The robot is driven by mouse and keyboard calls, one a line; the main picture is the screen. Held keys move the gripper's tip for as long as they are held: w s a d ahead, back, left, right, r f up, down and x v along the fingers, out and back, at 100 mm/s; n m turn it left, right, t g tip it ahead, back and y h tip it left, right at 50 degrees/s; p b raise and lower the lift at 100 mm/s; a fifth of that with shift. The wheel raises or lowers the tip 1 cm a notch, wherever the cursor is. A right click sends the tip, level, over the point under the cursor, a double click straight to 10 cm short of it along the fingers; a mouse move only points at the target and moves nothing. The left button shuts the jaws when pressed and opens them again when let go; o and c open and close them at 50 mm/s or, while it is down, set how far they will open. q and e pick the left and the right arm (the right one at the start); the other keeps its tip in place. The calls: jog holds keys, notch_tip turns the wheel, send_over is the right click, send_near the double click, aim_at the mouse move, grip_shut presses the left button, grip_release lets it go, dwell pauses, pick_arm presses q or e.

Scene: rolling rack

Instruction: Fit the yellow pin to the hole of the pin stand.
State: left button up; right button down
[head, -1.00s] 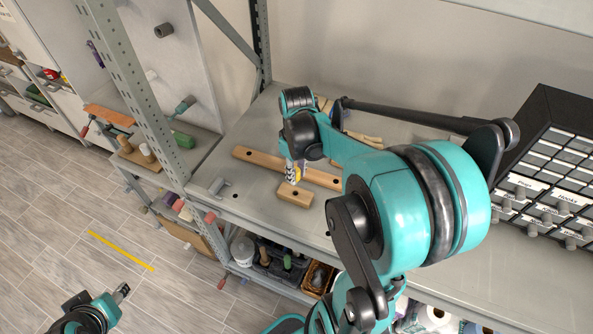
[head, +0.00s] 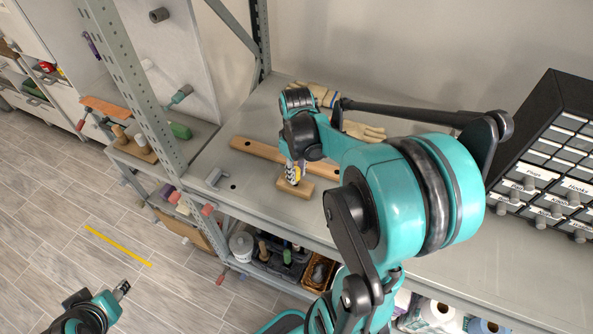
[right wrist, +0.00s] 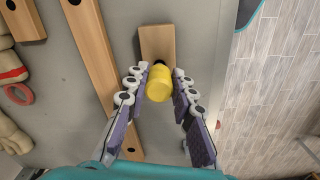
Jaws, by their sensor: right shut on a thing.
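The pin stand is a small wooden block (head: 308,188) lying on the grey shelf near its front edge. It also shows in the right wrist view (right wrist: 157,40). My right gripper (head: 293,178) is shut on the yellow pin (right wrist: 159,84), which sits between its two fingers. The pin's far end points at the stand, and a dark spot, apparently the hole, shows just at its edge. I cannot tell whether the pin's tip is in the hole or above it. My left gripper (head: 123,288) is low at the left, above the floor, away from the shelf.
A long wooden bar with holes (head: 258,150) lies behind the stand. Work gloves (head: 362,131) lie further back. A black drawer cabinet (head: 545,150) stands at the right. A metal rack post (head: 128,85) rises at the left. Bare shelf lies left of the stand.

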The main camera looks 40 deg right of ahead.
jog(key=shift+f+b, duration=1.1)
jog(key=shift+f, duration=0.35)
jog(key=shift+f, duration=0.1)
jog(key=c, duration=1.2)
grip_release()
notch_tip(320, 180, up, 12)
jog(key=shift+r, duration=0.1)
jog(key=s+a+f+m+t+b, duration=0.1)
jog(key=s+a+f+t+b, duration=0.1)
jog(key=a+f, duration=0.5)
jog(key=s+a+f+m+t+b, duration=0.1)
jog(key=s+a+f+t+b, duration=0.1)
jog(key=a+f+t+b, duration=0.3)
jog(key=a+f+b, duration=0.2)
jog(key=a, duration=0.2)
jog(key=shift+s+a, duration=0.2)
jog(key=shift+s, duration=0.2)
